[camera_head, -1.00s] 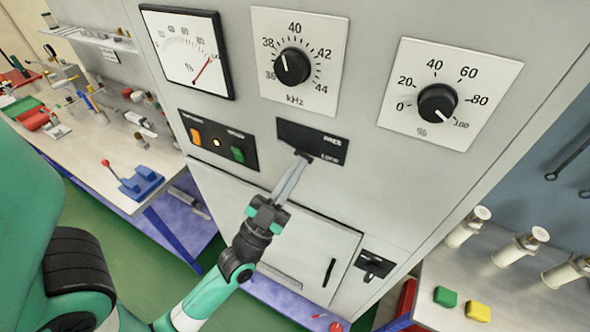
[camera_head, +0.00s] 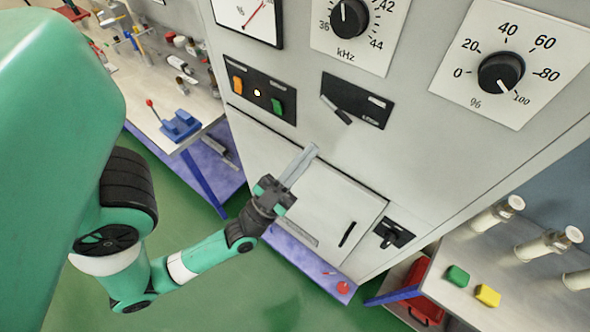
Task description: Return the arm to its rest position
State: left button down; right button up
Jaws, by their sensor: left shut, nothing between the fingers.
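My left gripper (camera_head: 313,150) is shut and empty, in front of the grey cabinet (camera_head: 340,155). Its fingertips appear just below and left of the black lever switch plate (camera_head: 357,100), apart from the lever (camera_head: 336,110). The lever tilts down to the right. My green left arm (camera_head: 205,255) comes in from the left and reaches up toward the cabinet. My right gripper is not in view.
The cabinet carries a kHz dial (camera_head: 348,17), a percent dial (camera_head: 500,73), a gauge and an orange and green button panel (camera_head: 259,91). A bench with a blue lever device (camera_head: 180,126) stands left. Another bench (camera_head: 445,290) with green and yellow blocks stands right.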

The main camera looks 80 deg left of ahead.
pick_arm(q)
jog(key=v, duration=0.4)
jog(key=shift+s+b, duration=0.15)
jog(key=shift+b, duration=0.2)
jog(key=shift+r, duration=0.1)
